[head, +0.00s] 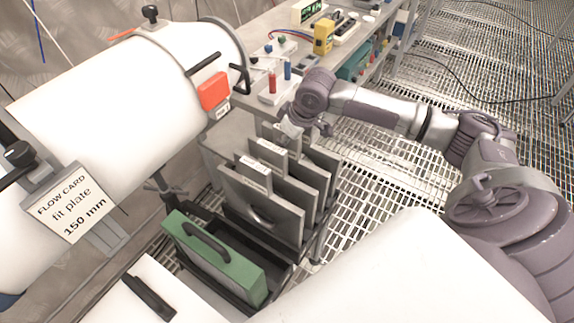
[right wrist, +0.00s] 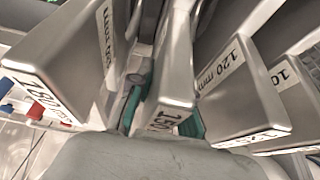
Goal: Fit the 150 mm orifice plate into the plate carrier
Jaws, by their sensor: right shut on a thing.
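The flow card (head: 75,205) on the white pipe reads "fit plate 150 mm". Several grey orifice plates (head: 262,208) stand upright in a dark rack in the head view. In the right wrist view a plate marked 150 (right wrist: 172,75) stands edge-on in the middle, beside a plate marked 120 mm (right wrist: 232,95) on its right and another labelled plate (right wrist: 75,60) on its left. My right gripper (head: 285,130) is at the far end of the rack, shut on the 150 plate; its fingertips are partly hidden. I cannot tell which part is the plate carrier. My left gripper is out of view.
A green block with a black handle (head: 215,255) sits at the rack's near end. The white pipe (head: 120,100), with an orange tag (head: 213,91), runs along the left. A bench (head: 265,30) with small instruments stands behind. Open grating floor (head: 365,165) lies to the right.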

